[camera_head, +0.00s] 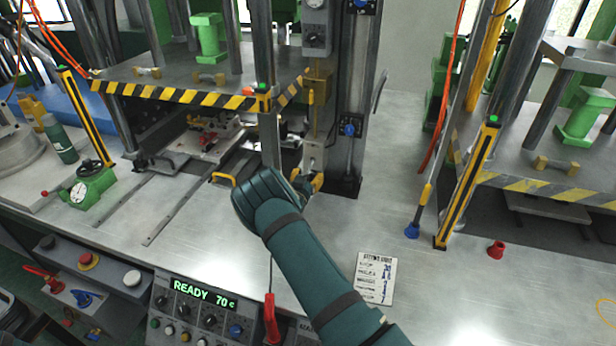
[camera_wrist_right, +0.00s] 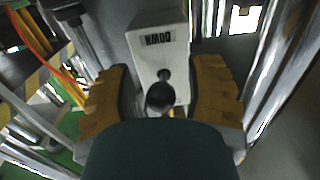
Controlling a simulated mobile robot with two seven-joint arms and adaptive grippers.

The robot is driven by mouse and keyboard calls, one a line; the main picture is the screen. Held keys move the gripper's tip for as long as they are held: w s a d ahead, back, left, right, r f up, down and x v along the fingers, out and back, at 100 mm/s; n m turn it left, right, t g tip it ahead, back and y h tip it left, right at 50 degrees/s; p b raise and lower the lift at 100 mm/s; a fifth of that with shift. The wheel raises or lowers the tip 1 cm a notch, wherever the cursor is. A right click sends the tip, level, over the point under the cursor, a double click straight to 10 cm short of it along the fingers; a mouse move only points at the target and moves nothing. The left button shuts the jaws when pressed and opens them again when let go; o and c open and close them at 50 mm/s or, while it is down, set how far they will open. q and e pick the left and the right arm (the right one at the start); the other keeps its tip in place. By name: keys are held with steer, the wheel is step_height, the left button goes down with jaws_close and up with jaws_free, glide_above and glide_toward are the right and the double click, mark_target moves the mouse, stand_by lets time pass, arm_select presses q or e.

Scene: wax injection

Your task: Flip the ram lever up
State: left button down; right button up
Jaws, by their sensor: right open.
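The ram lever shows in the right wrist view as a short stem with a black ball knob (camera_wrist_right: 160,96). It stands out from a pale grey lever box (camera_wrist_right: 158,48) whose label appears to read DOWN, upside down in this view. In the head view the box (camera_head: 313,155) sits low on the press column. My right gripper (camera_head: 312,182) is just below the box, partly hidden by my teal wrist. Its yellow fingers (camera_wrist_right: 160,105) are apart on both sides of the knob, with gaps visible. The knob is hidden in the head view. My left gripper is not in view.
The press platen with its striped edge (camera_head: 180,93) is left of the lever box. A column with blue knobs (camera_head: 350,130) stands close on its right. A control panel reading READY 70 (camera_head: 205,295) is in front. The bench (camera_head: 375,215) is mostly clear around a printed card (camera_head: 375,278).

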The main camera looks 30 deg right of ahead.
jaws_close()
